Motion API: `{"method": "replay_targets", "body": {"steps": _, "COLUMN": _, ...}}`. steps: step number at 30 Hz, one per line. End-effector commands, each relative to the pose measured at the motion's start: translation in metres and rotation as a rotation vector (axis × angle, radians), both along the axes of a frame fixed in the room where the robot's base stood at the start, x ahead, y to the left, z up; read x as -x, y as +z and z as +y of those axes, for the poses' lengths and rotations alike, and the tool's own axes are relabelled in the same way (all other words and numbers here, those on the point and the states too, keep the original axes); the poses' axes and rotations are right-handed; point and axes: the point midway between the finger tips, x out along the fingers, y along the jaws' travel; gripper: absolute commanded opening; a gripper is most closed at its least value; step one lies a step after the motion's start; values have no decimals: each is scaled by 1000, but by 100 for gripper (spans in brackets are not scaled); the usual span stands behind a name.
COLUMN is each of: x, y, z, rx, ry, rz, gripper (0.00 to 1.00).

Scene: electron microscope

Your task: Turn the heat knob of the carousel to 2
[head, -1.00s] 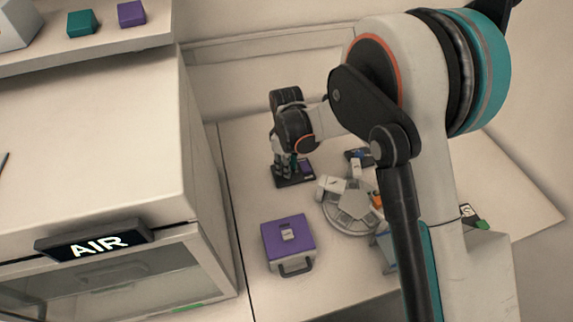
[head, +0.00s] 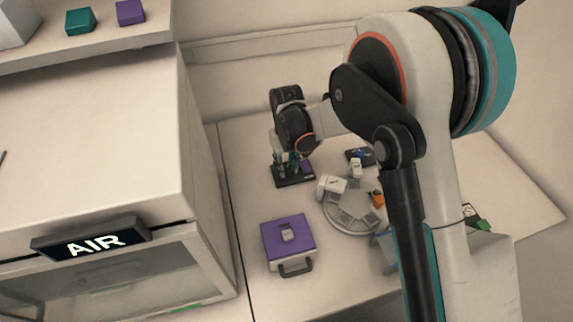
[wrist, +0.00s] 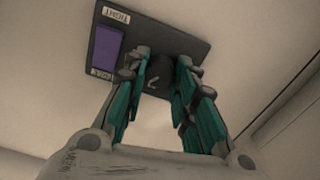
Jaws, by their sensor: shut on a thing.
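A dark control panel (head: 283,184) with a purple screen (head: 307,167) lies on the bench in the head view. The panel (wrist: 180,42) also shows in the wrist view, with its purple screen (wrist: 106,49) and white labels that appear upside down and are hard to read. My gripper (head: 291,166) points down over this panel. In the wrist view my gripper (wrist: 160,70) is shut on the dark knob (wrist: 153,84), with teal fingers on both sides. A small pale mark shows on the knob; its setting is unclear. The round carousel (head: 353,230) stands right of the panel.
A purple case (head: 288,240) with a dark handle stands in front of the panel. A second small dark box (head: 362,156) lies behind the carousel. A large cabinet with an AIR sign (head: 92,241) fills the left. The bench between case and cabinet is clear.

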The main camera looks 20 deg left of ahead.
Motion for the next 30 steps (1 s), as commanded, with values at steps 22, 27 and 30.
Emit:
{"method": "replay_targets", "body": {"steps": 22, "x": 0, "y": 0, "z": 0, "rx": -1, "ry": -243, "rz": -1, "gripper": 2}}
{"method": "replay_targets", "body": {"steps": 27, "x": 0, "y": 0, "z": 0, "rx": -1, "ry": -243, "rz": -1, "gripper": 2}}
{"method": "replay_targets", "body": {"steps": 30, "x": 0, "y": 0, "z": 0, "rx": -1, "ry": -242, "rz": -1, "gripper": 28}}
